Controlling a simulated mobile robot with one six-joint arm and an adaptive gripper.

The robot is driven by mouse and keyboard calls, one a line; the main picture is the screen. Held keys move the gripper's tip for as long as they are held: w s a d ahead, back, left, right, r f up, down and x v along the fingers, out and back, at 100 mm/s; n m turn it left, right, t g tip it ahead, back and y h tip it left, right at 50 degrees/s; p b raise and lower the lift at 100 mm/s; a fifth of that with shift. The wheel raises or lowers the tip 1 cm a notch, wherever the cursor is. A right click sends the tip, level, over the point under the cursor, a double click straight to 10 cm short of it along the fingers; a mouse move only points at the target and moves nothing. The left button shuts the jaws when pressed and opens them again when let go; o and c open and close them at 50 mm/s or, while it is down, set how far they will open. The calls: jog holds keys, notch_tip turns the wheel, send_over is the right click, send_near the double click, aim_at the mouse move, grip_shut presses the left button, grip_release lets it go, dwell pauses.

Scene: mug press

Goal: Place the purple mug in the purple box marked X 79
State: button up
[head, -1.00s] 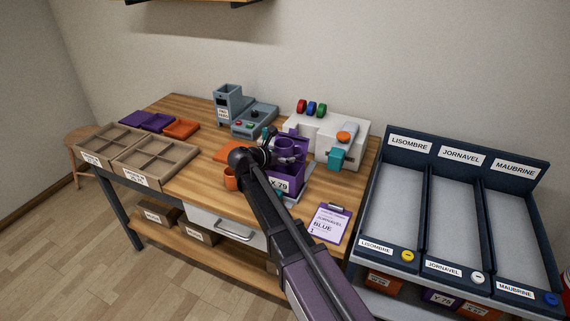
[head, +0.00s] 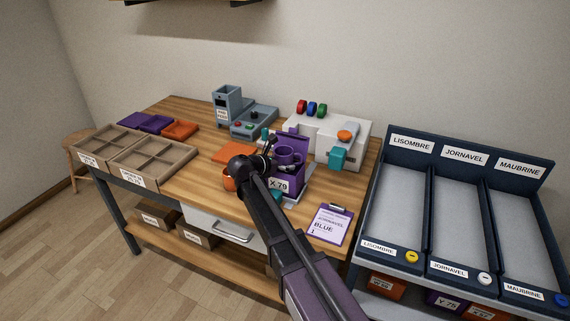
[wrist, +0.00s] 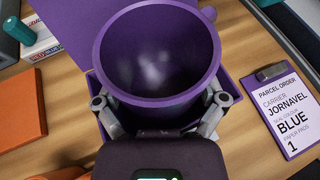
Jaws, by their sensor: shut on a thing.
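The purple mug (head: 287,155) is upright at the opening of the purple box (head: 288,185), which carries an X 79 label on its front. A raised purple panel of the box stands behind the mug. My gripper (head: 270,158) is at the mug's left side in the head view. In the wrist view the mug (wrist: 158,50) is seen from above, empty, between the two fingers of my gripper (wrist: 160,115), shut on it. Purple box surfaces (wrist: 75,30) show around the mug. The mug's base is hidden, so I cannot tell whether it touches the box floor.
An orange mug (head: 229,180) stands left of my arm, near an orange flat piece (head: 235,152). A clipboard (head: 330,224) lies right of the box. A white machine (head: 325,130) stands behind it. Grey devices (head: 250,120) and divided trays (head: 150,160) are to the left.

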jog(key=shift+f+b, duration=0.55)
jog(key=shift+f, duration=0.05)
jog(key=o, duration=1)
jog(key=shift+c, duration=0.2)
jog(key=shift+r, duration=0.1)
jog(key=shift+r+p, duration=0.55)
jog(key=shift+p, duration=0.1)
jog(key=shift+s+a+r, duration=0.2)
jog(key=shift+s+r, duration=0.05)
jog(key=p+v, duration=0.4)
jog(key=v, duration=0.7)
jog(key=shift+p, duration=0.3)
